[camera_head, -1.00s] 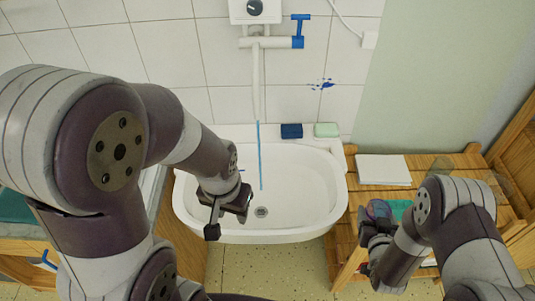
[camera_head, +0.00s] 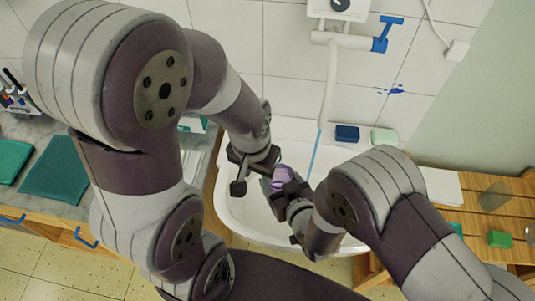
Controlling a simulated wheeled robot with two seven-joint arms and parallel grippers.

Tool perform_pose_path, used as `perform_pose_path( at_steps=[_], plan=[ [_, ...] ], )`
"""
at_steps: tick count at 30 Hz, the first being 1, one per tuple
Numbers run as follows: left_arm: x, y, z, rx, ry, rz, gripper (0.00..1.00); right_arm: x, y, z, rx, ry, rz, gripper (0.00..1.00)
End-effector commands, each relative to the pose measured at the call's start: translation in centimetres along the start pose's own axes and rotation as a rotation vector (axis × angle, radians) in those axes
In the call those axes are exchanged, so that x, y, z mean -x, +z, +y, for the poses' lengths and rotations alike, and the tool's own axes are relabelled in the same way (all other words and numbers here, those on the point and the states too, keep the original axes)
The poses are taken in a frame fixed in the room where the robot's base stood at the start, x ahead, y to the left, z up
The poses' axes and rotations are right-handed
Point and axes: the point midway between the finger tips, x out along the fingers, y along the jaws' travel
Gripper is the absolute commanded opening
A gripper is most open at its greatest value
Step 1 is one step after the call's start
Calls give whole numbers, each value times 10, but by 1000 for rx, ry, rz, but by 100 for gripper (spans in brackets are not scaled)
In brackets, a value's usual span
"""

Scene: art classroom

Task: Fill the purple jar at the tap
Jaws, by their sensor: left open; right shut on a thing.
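The purple jar (camera_head: 282,175) is in my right gripper (camera_head: 287,192), above the white basin (camera_head: 235,215). The gripper hides much of it; I cannot see inside the jar. My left gripper (camera_head: 253,172) is open, close to the jar's left side; I cannot tell whether they touch. The white tap spout (camera_head: 330,85) hangs down from the wall, with a blue lever (camera_head: 386,30) at its upper right. A thin blue water stream (camera_head: 314,150) runs from it, to the right of the jar in the picture. Its lower end is hidden or blurred by my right arm.
A dark blue block (camera_head: 346,133) and a pale green block (camera_head: 383,136) lie on the basin's back ledge. A wooden bench (camera_head: 470,222) with a clear glass (camera_head: 494,196) and green sponge (camera_head: 499,239) stands right. A grey counter with teal cloths (camera_head: 62,170) is left.

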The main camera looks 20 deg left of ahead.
Motion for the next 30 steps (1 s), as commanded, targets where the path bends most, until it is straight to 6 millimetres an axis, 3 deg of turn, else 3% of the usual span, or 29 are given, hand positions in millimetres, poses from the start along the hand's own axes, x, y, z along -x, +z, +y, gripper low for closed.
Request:
perform_pose_path(
  at_steps=[5,19,30],
  plan=[
    [0,0,0,-1,0,0,43,-4,-1,7,-1,1,0,41],
    [-6,1,0,0,0,0,43,-33,-13,65,-1,2,1,41],
    [-6,1,0,0,0,0,43,-38,-15,75,0,0,-1,41]
  ],
)
